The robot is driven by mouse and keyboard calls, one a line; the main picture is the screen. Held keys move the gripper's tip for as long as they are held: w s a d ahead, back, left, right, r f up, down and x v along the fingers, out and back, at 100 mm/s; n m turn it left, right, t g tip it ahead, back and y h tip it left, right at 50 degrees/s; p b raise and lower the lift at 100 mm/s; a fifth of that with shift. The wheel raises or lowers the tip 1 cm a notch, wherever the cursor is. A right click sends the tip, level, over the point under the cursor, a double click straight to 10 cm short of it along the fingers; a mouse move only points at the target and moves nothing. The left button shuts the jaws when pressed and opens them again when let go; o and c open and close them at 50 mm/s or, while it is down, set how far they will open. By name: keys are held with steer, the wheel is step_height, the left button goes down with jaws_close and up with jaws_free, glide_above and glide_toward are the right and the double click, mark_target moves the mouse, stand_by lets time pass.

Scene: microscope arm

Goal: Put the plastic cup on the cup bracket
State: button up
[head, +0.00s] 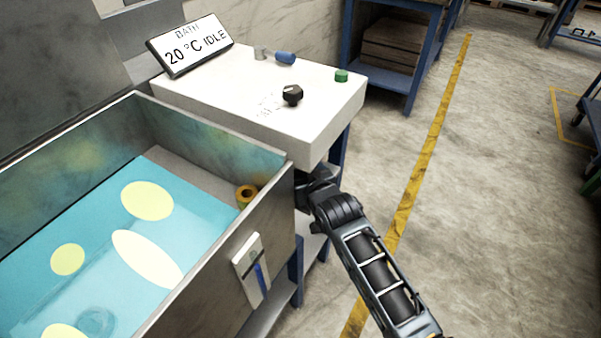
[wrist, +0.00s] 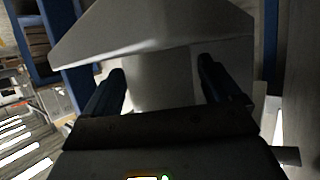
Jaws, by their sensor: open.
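I cannot make out a plastic cup for certain. A faint, clear round shape (head: 95,321) lies in the blue water at the bottom left of the head view; it may be the cup. No cup bracket can be clearly told in either view. My gripper (wrist: 162,80) is open and empty in the wrist view, its two dark fingers apart, facing a pale grey-white surface. In the head view my arm reaches up to the near right corner of the white bench unit, and the fingers are hidden behind the tank corner and the unit.
The metal water tank (head: 225,238) fills the left, with a white panel with a blue lever (head: 251,270) on its side. An orange ring (head: 247,195) sits inside its corner. The white unit (head: 200,97) carries a display (head: 190,46), black knob (head: 292,95) and green button (head: 341,76).

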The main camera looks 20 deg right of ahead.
steer(key=shift+s+r, duration=0.1)
steer(key=shift+r, duration=0.1)
steer(key=p+v, duration=0.1)
steer(key=v, duration=1)
steer(key=shift+s, duration=0.4)
steer(key=shift+r, duration=0.1)
steer(key=s, duration=2.4)
steer(key=s+r+t, duration=0.1)
steer(key=s+r, duration=1.1)
steer(key=s, duration=0.2)
steer(key=shift+s+d, duration=0.15)
steer(key=shift+s, duration=0.25)
